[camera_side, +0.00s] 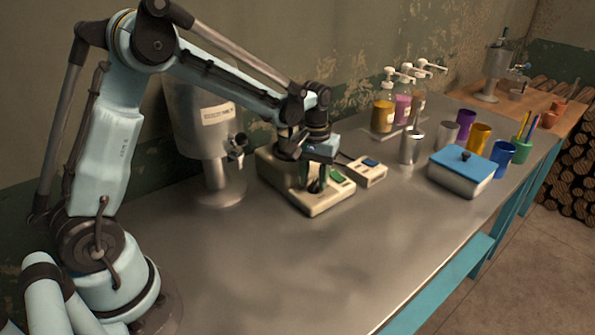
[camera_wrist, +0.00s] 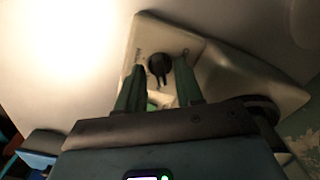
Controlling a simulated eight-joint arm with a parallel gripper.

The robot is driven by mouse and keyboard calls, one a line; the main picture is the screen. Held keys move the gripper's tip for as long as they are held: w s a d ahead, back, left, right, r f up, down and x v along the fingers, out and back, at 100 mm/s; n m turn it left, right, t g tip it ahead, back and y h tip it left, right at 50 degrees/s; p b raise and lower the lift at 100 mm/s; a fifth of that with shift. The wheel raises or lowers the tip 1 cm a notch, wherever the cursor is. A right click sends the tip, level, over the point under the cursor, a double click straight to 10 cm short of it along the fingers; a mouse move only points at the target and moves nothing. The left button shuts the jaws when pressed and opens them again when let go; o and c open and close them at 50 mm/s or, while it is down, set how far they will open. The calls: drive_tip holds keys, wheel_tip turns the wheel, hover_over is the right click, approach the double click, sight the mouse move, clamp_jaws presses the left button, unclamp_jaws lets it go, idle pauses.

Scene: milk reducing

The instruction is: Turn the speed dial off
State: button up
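The speed dial (camera_wrist: 159,66) is a small round black knob on the pale front panel of a beige machine (camera_wrist: 215,62). In the wrist view the knob shows between the tips of my two dark green fingers, with a gap on each side. My gripper (camera_wrist: 160,70) is open and appears empty. In the side view the beige machine (camera_side: 320,204) stands on the metal counter, and my gripper (camera_side: 311,180) points down over its front part. My gripper partly hides the machine and the knob there. I cannot tell the exact height of the fingertips over the panel.
A small beige box with a blue top (camera_side: 368,171) stands right of the machine. A steel urn with a tap (camera_side: 205,130) stands behind on the left. A blue box (camera_side: 462,172), cups and pump bottles (camera_side: 383,112) are further right. The front counter (camera_side: 270,270) is clear.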

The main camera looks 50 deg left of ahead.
clamp_jaws()
drive_tip(key=shift+n, duration=0.3)
drive_tip(key=n, duration=1.1)
drive_tip(key=shift+n, duration=0.3)
idle(0.4)
drive_tip(key=shift+o, duration=0.4)
unclamp_jaws()
